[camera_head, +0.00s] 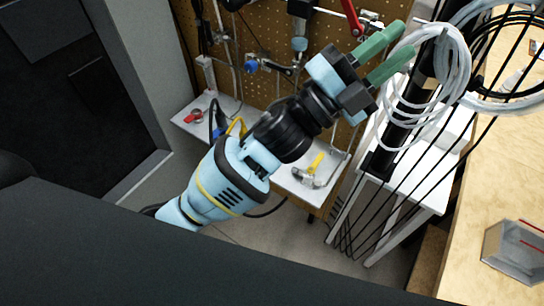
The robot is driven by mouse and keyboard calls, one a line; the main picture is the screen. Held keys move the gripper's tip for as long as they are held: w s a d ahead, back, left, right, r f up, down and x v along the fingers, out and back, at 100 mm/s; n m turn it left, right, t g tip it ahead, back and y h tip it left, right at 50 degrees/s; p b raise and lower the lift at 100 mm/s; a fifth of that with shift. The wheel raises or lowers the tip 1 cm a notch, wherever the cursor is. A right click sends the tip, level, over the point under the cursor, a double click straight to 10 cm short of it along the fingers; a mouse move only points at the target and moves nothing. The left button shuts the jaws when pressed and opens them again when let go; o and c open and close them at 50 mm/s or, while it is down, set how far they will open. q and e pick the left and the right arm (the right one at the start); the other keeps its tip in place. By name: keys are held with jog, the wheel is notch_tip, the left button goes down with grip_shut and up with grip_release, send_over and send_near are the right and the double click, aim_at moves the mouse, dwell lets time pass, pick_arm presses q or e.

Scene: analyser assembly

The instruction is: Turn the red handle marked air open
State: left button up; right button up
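A red lever handle (351,16) shows at the top of the view, by metal pipe fittings in front of the brown pegboard. A second, smaller red handle (194,116) is on the white shelf at the left. No marking can be read on either one, so I cannot tell which is marked air open. My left gripper (401,42) has two green fingers, spread apart with nothing visible between them. It is just right of and below the upper red handle in the picture; its depth relative to the handle is unclear. My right gripper is not in view.
Coiled white hoses (453,75) and black cables hang right beside my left fingertips. A yellow-handled valve (315,163) sits on the white shelf (290,184). A wooden table (480,180) with a grey box (515,252) is at the right. Bare floor shows at lower middle.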

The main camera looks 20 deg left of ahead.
pick_arm(q)
jog(key=a+f+n+y, duration=0.5)
jog(key=f+n+y, duration=0.1)
jog(key=f, duration=0.3)
jog(key=s+a+f+n+y, duration=0.1)
jog(key=a+f+n+y, duration=0.4)
jog(key=f, duration=0.4)
jog(key=s+a+f+n+y, duration=0.1)
jog(key=a+f+n+y, duration=0.5)
jog(key=f, duration=0.4)
jog(key=shift+s+n+y, duration=0.2)
jog(key=shift+n+y, duration=0.1)
jog(key=shift+n, duration=0.6)
